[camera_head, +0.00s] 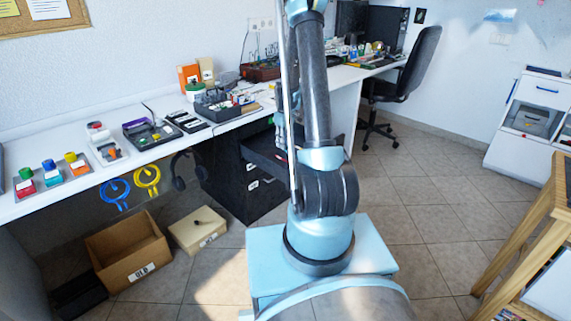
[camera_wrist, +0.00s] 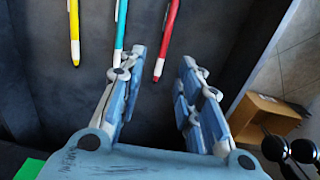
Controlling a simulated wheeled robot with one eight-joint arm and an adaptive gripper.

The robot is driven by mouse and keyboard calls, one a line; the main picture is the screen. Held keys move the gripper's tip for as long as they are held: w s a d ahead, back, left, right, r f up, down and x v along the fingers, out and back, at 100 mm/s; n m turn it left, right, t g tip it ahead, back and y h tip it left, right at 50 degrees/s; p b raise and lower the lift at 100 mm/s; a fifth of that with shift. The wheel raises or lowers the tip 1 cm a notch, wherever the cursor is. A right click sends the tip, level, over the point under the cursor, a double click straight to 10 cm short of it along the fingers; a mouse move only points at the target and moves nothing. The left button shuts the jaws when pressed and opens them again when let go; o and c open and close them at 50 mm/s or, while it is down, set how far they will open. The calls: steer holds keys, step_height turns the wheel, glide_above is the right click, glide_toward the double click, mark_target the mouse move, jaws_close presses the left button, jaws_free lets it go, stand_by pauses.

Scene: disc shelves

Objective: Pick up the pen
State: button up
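In the wrist view, three pens lie in a dark drawer (camera_wrist: 60,120): a yellow pen (camera_wrist: 74,32), a teal pen (camera_wrist: 120,28) and a red pen (camera_wrist: 167,40). The task does not say which pen. My gripper (camera_wrist: 161,58) is open and points into the drawer. The red pen lies ahead of the gap between the fingers, closer to the left finger. The teal pen's lower end is by the left fingertip; whether they touch I cannot tell. No pen is held. In the head view, my arm hides most of the gripper and the open drawer (camera_head: 264,152).
A black drawer cabinet (camera_head: 240,190) stands under the white desk (camera_head: 75,201). A headset (camera_head: 180,172) hangs from the desk edge. A cardboard box (camera_head: 128,250) and a smaller box (camera_head: 198,230) are on the floor. The floor to the right is mostly clear.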

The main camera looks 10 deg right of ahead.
mark_target(283, 159)
steer(key=shift+f, duration=1.5)
steer(key=shift+w+a+f, duration=0.1)
steer(key=shift+a+f, duration=0.1)
steer(key=shift+f, duration=0.75)
steer(key=shift+w+a+f, duration=0.1)
steer(key=shift+a+f, duration=0.1)
steer(key=shift+f, duration=0.75)
steer(key=shift+s+f, duration=0.1)
steer(key=shift+f, duration=0.6)
jaws_close()
